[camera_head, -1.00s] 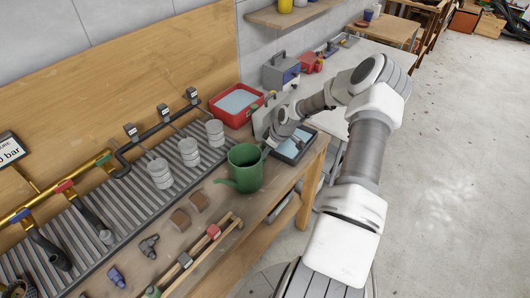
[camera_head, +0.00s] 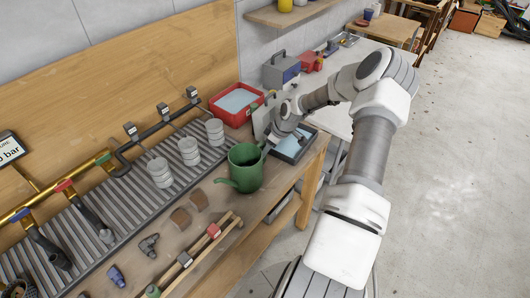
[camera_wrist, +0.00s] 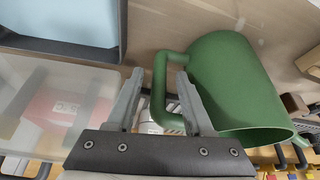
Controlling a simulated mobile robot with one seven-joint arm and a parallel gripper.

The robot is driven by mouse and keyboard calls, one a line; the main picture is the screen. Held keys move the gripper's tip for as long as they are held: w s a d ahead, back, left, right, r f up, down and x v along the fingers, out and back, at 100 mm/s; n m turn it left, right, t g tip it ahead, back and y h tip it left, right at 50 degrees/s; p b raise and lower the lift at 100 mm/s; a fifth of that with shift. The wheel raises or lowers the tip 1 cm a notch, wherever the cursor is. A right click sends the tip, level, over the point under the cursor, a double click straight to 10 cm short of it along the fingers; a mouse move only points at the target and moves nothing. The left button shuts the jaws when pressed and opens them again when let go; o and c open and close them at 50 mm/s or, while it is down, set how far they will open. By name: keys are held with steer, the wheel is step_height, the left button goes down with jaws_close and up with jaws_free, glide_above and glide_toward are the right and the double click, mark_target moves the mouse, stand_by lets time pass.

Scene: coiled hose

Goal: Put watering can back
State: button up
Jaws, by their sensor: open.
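The green watering can (camera_head: 244,172) stands upright on the workbench, in the middle of the head view. It also shows in the wrist view (camera_wrist: 235,85), with its looped handle (camera_wrist: 160,90) on the left side. My gripper (camera_wrist: 160,74) is open, and its two fingers lie on either side of the handle in that view. I cannot tell whether either finger touches it. In the head view my fingers are small and partly hidden at the can's far right side.
A dark tray with a pale blue inside (camera_head: 306,136) lies at the bench's right edge, close to my wrist. A red tray (camera_head: 218,113) is behind. White stacked cylinders (camera_head: 188,152) stand on the ribbed grate (camera_head: 112,206). Brown blocks (camera_head: 181,217) and a wooden rack lie in front.

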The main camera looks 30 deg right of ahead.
steer(key=v, duration=1)
steer(key=shift+r, duration=0.2)
steer(key=shift+s+d+b, duration=0.1)
steer(key=shift+b, duration=0.2)
